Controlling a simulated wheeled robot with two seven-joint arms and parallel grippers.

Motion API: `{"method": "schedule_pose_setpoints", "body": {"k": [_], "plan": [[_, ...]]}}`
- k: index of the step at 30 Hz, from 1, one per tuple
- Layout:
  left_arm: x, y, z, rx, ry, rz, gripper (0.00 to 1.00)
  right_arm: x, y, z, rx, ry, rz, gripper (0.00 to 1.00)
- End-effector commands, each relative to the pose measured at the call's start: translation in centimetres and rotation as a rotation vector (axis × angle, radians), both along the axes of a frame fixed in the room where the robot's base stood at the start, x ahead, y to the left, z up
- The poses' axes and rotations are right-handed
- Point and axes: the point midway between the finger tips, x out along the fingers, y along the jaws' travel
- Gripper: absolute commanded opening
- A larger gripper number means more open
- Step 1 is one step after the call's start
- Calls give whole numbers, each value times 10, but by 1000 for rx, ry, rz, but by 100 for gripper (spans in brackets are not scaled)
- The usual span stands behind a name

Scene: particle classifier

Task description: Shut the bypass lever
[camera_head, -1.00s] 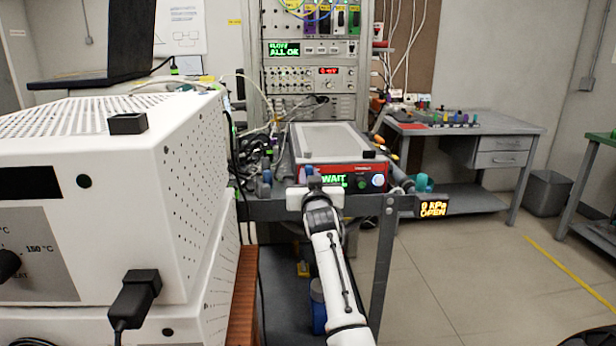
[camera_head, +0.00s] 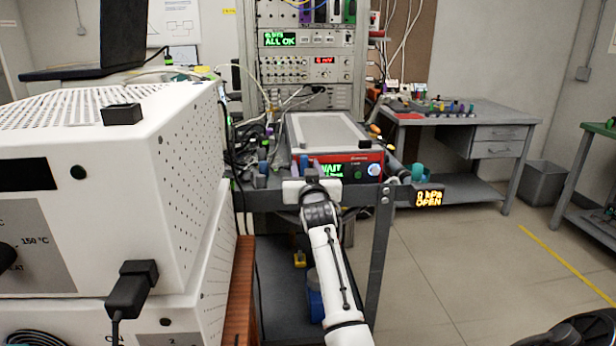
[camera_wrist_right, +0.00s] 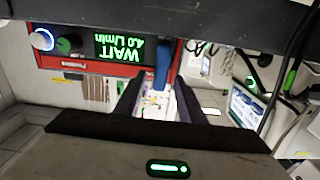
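A small blue lever-like handle (camera_head: 303,163) stands upright at the front left of the red-fronted box (camera_head: 360,158). I take it for the bypass lever, though its pivot is hidden. In the right wrist view the blue piece (camera_wrist_right: 163,65) shows between and beyond my two dark fingers. My right gripper (camera_head: 310,176) is just in front of the blue handle in the head view; the same gripper (camera_wrist_right: 159,100) is open in the wrist view. I cannot tell whether a finger touches the handle. My left gripper is not in view.
The box's green display (camera_head: 328,170) reads "WAIT". A grey bench edge (camera_head: 385,197) runs below the box. A white oven-like unit (camera_head: 190,150) stands close at the left. Cables and small fittings crowd the bench left of the box. The floor at the right is open.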

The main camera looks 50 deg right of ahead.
Motion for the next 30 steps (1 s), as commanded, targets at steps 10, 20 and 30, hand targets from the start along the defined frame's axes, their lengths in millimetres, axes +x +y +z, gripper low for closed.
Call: {"method": "schedule_pose_setpoints", "body": {"k": [10, 20, 30], "plan": [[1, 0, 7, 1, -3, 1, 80, -50, 42, 0, 3, 0, 1, 36], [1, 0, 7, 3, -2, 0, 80, -69, 58, -1, 1, 2, 0, 36], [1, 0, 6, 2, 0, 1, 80, -68, 58, 0, 1, 2, 0, 36]]}}
